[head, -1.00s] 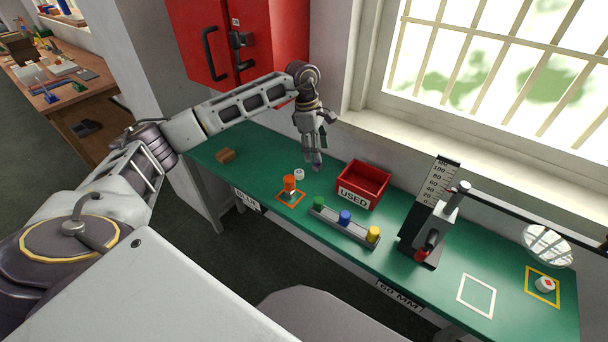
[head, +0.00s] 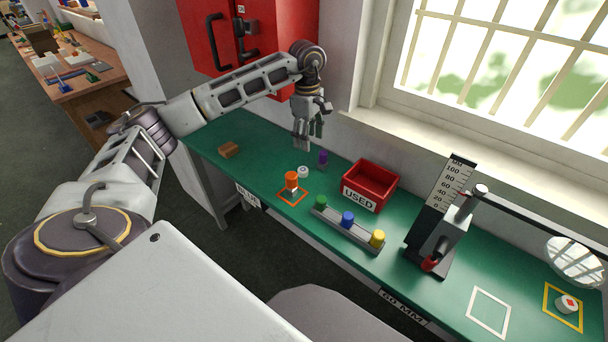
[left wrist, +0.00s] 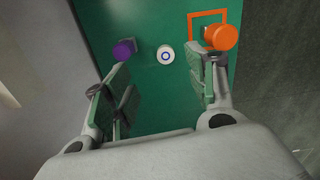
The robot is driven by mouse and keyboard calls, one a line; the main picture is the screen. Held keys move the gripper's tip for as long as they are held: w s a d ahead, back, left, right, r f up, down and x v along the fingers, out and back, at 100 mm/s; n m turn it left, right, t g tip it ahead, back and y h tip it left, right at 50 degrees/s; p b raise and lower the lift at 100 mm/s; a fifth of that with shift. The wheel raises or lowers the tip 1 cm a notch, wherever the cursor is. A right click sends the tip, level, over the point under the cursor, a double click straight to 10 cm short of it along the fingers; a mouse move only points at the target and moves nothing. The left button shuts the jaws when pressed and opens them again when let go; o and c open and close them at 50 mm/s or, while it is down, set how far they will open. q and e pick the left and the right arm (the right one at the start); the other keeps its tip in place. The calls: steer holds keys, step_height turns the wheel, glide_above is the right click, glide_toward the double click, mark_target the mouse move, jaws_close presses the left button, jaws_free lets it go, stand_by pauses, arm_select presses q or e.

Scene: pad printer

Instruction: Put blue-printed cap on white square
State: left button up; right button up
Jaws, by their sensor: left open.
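The blue-printed cap (head: 303,171) is a small white disc on the green bench. In the left wrist view the cap (left wrist: 165,56) shows a blue ring on its top, between my open fingers in the picture. My left gripper (head: 309,140) is open and empty, above the bench behind the cap and apart from it. Its two fingers also show in the left wrist view (left wrist: 165,85). The white square (head: 495,295) is an outline on the bench at the far right, with bare green inside. My right gripper is not in view.
A purple piece (head: 323,158) and an orange cylinder (head: 291,179) on an orange square stand near the cap. The red USED bin (head: 369,186), a rack of coloured pieces (head: 338,229) and the printer stand (head: 440,240) lie between cap and white square. A red-printed cap (head: 567,303) sits in a yellow square.

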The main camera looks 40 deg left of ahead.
arm_select(q)
steer(key=shift+s+a+r, duration=0.15)
steer(key=shift+a+r, duration=0.1)
steer(key=shift+a, duration=0.2)
glide_above(303, 169)
steer(key=shift+w+d+f, duration=0.1)
steer(key=shift+d+f, duration=0.05)
steer(key=shift+f, duration=2.05)
steer(key=shift+w+d+f, duration=0.1)
steer(key=shift+d+f, duration=0.05)
steer(key=shift+f, duration=2)
steer(key=shift+s+a+f, duration=0.15)
steer(key=shift+f, duration=1.15)
steer(key=shift+s+a+f, duration=0.1)
steer(key=shift+a+f, duration=0.05)
steer(key=shift+f, duration=1.15)
steer(key=c, duration=0.9)
